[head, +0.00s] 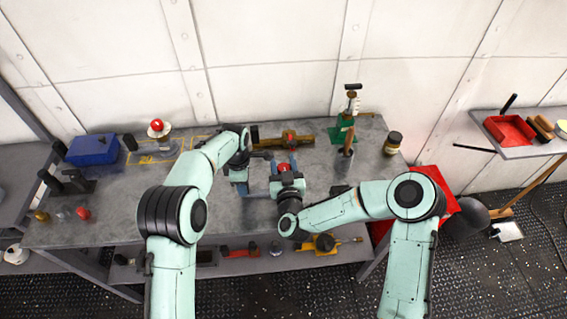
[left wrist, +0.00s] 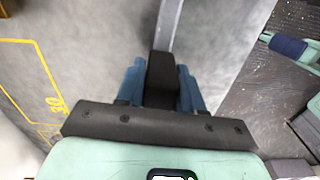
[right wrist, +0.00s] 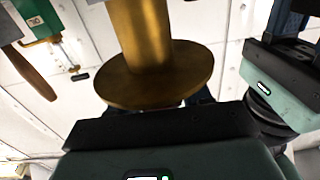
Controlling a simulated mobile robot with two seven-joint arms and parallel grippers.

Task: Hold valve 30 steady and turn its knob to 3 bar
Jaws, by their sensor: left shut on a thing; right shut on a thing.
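My left gripper (head: 240,181) is low over the bench's middle, with its blue fingers (left wrist: 190,92) closed about a dark block (left wrist: 162,75). I take the block for part of valve 30, whose body is mostly hidden. My right gripper (head: 283,165) is just to the right, its blue fingers closed about a red knob (head: 284,168). The knob's scale and pointer cannot be read. A brass cylinder with a round flange (right wrist: 155,80) fills the right wrist view and hides the fingertips. The yellow mark 30 (left wrist: 56,104) is on the bench, left of my left gripper.
A white-based piece with a red top (head: 158,129) and a blue box (head: 92,150) stand left. A green stand (head: 341,134) and a jar (head: 393,142) stand right.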

